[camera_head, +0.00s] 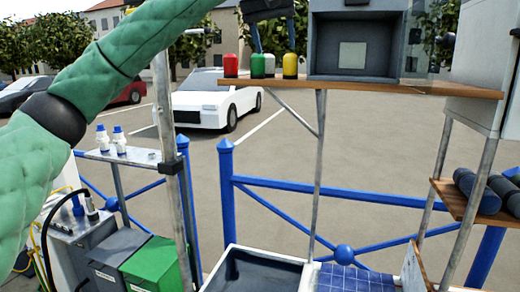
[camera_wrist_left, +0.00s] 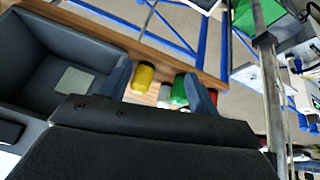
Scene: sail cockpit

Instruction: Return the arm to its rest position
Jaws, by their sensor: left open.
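My left arm (camera_head: 130,50), in a green quilted sleeve, crosses the upper left of the head view. My left gripper (camera_head: 273,47) hangs at the top middle with its two fingers apart and pointing down, close to the row of small cylinders on the wooden shelf. In the left wrist view the fingers (camera_wrist_left: 160,88) are spread, with nothing gripped between them. The yellow cylinder (camera_wrist_left: 143,76), a grey-white one (camera_wrist_left: 165,94) and the green one (camera_wrist_left: 180,90) show beyond the gap. Whether the fingers touch any cylinder cannot be told. My right gripper is in neither view.
The wooden shelf (camera_head: 360,84) also bears a red cylinder (camera_head: 231,65) and a dark open box (camera_head: 357,40). A metal pole (camera_head: 172,150) stands left, near my arm. Below are a grey basin (camera_head: 255,272), a green bin (camera_head: 155,265) and blue railings (camera_head: 226,195).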

